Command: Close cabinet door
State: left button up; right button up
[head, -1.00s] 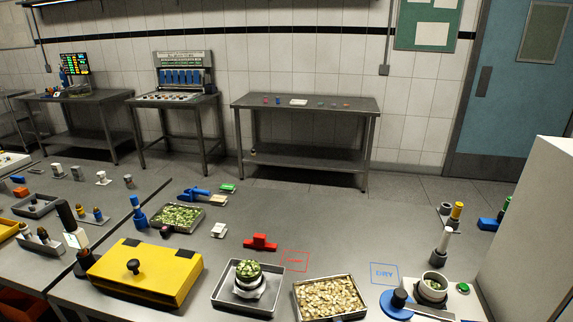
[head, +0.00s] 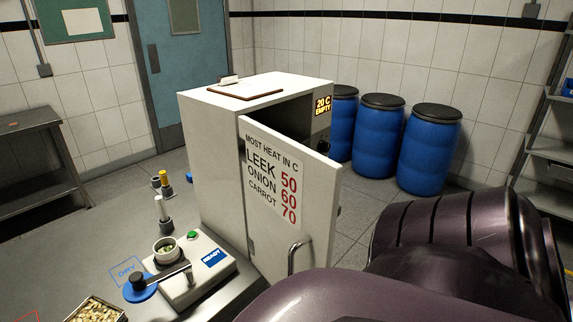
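A metal handle (head: 293,256) sits low on the door's free edge. A dark gap shows behind the door's top, and most of the inside is hidden. A small display reads "20 C EMPTY". A large dark purple arm link of mine fills the lower right, close to the door. Neither gripper shows.
A board (head: 245,89) lies on the cabinet top. A weighing device marked READY (head: 195,270) with a bowl stands left of the door. A tray of chopped pieces (head: 95,309) is at lower left. Blue barrels (head: 380,130) stand behind, and a shelf rack (head: 545,150) is at right.

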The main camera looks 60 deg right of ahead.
aim_at(292, 191)
jog(key=k+l+z, duration=0.1)
jog(key=k+z, duration=0.35)
jog(key=i+l+z, duration=0.1)
jog(key=z, duration=0.25)
jog(key=i+l+z, duration=0.1)
jog(key=z, duration=0.3)
jog(key=i+z, duration=0.2)
jog(key=z, duration=0.15)
